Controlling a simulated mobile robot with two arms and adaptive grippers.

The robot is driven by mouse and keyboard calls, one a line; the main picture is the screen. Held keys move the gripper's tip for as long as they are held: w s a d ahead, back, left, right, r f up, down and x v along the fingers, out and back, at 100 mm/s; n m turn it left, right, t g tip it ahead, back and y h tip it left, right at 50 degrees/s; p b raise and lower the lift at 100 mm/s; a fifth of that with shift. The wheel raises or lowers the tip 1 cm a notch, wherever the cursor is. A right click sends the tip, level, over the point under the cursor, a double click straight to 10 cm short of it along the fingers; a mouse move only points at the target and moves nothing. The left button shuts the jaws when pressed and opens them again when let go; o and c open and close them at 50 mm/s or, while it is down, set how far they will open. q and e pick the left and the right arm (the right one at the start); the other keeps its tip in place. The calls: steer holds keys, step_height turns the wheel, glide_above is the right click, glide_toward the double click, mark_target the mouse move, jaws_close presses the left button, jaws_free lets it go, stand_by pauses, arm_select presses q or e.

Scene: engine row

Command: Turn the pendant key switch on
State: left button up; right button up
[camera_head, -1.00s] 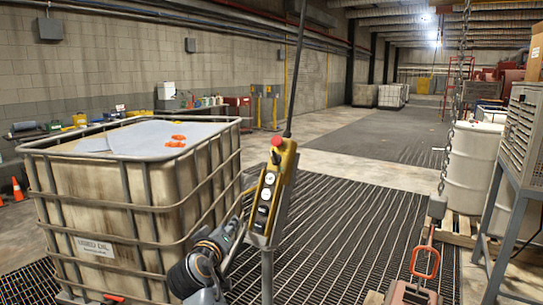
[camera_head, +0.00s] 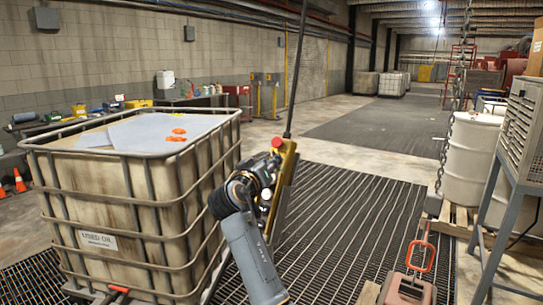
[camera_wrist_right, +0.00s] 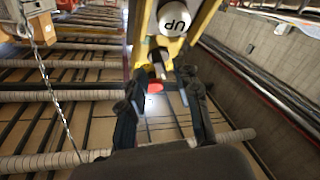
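The yellow pendant (camera_head: 285,165) hangs on its black cable, with a red button (camera_head: 277,142) at its top; my right arm covers most of its front. My right gripper (camera_head: 268,165) is at the upper part of the pendant. In the right wrist view, the gripper (camera_wrist_right: 159,82) has its two dark fingers apart, on either side of a small dark part that looks like the key switch (camera_wrist_right: 157,65). A white button marked UP (camera_wrist_right: 174,18) and the red button (camera_wrist_right: 155,88) also show there. Whether the fingers touch the key is unclear. My left gripper is not in view.
A caged liquid tank (camera_head: 130,200) stands close on the left. A chain (camera_head: 445,150) and a red-handled block (camera_head: 408,288) are to the right, with white drums (camera_head: 470,155) behind. The floor beyond the pendant is clear.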

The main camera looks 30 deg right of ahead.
steer(key=shift+x, duration=1.05)
